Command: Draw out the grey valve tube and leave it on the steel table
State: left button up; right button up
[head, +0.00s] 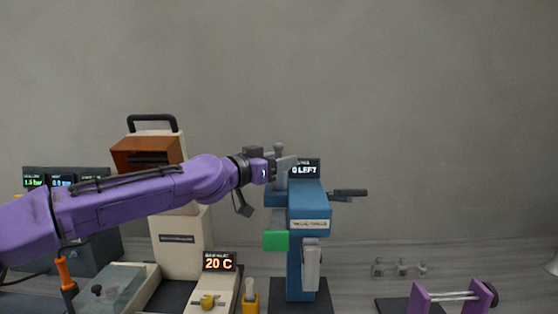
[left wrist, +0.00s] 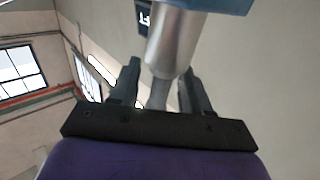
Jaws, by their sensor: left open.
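The grey valve tube (head: 281,152) stands upright at the top of the blue machine (head: 309,215). My left gripper (head: 284,166) comes in from the left at the tube's height. In the left wrist view, the tube (left wrist: 172,45) runs down between the two open fingers of the gripper (left wrist: 162,85); I cannot tell whether either finger touches it. The tube's lower end is hidden at the machine. My right gripper is not in view.
A cream machine with a 20 C display (head: 220,262) stands left of the blue machine. Several small metal fittings (head: 401,268) and a purple stand (head: 420,298) are on the right. A dark handle (head: 349,193) sticks out right from the blue machine.

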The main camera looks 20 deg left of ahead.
aim_at(279, 143)
pick_arm(q)
jog(key=shift+w+f, duration=0.1)
jog(key=shift+w, duration=0.05)
grip_shut()
jog(key=shift+r, duration=0.45)
jog(key=shift+a+r+p, duration=0.1)
jog(key=shift+r+p, duration=0.2)
jog(key=shift+p, duration=0.15)
jog(key=shift+r+p, duration=2.3)
jog(key=shift+r, duration=0.7)
notch_tip(279, 143, up, 4)
jog(key=p, duration=0.3)
jog(key=shift+r, duration=0.1)
